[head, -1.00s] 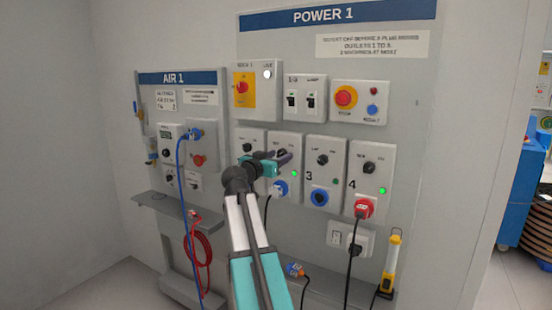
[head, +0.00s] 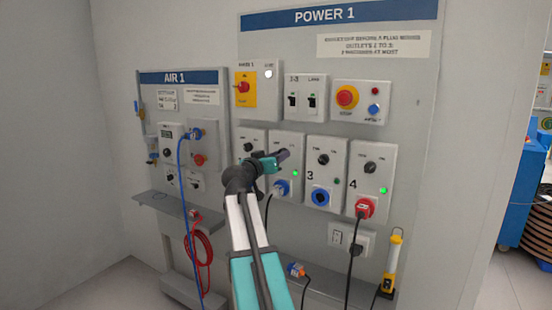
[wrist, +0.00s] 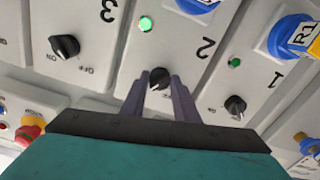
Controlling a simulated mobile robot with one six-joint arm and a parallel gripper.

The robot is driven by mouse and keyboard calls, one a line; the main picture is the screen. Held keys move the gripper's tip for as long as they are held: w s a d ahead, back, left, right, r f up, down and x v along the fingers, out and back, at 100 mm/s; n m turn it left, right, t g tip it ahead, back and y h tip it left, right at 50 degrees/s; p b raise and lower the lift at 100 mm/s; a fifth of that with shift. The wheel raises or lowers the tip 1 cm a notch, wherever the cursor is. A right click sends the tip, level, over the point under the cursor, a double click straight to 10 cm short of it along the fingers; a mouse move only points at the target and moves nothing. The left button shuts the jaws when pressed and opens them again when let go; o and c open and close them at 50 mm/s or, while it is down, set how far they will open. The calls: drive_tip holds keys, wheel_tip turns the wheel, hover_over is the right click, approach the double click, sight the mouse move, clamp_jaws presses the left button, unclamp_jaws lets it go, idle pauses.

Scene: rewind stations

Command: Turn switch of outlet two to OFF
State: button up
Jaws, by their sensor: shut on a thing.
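The outlet two panel (head: 299,150) is a pale box with a lit green lamp (head: 298,174) and a blue plug (head: 281,188) in its socket. My gripper (head: 284,155) is in front of it and hides its switch in the head view. In the wrist view, which shows the panels upside down, the black switch knob of outlet two (wrist: 159,77) sits between the two fingers of my gripper (wrist: 160,82), which are shut on it. The lit green lamp (wrist: 145,23) and the number 2 are beside it. The switch's labels are hidden by the fingers.
The outlet three panel (head: 325,160), with an unlit lamp, and the outlet four panel (head: 370,165), with a lit lamp and a red plug (head: 364,208), stand to the right. The knob of outlet one (wrist: 235,104) is close by in the wrist view.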

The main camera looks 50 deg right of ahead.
drive_tip(key=shift+s+d+r+n+p, duration=0.1)
drive_tip(key=shift+n+p, duration=1.05)
drive_tip(key=shift+n, duration=1.4)
drive_tip(key=shift+s+d+r+n+p, duration=0.15)
drive_tip(key=shift+n+p, duration=1)
drive_tip(key=shift+n, duration=1.45)
drive_tip(key=shift+s+f+n+p, duration=0.1)
drive_tip(key=shift+n+p, duration=1.05)
drive_tip(key=shift+n, duration=1.4)
drive_tip(key=o, duration=1.1)
drive_tip(key=shift+d, duration=0.1)
drive_tip(key=shift+c, duration=0.2)
drive_tip(key=shift+w, duration=0.1)
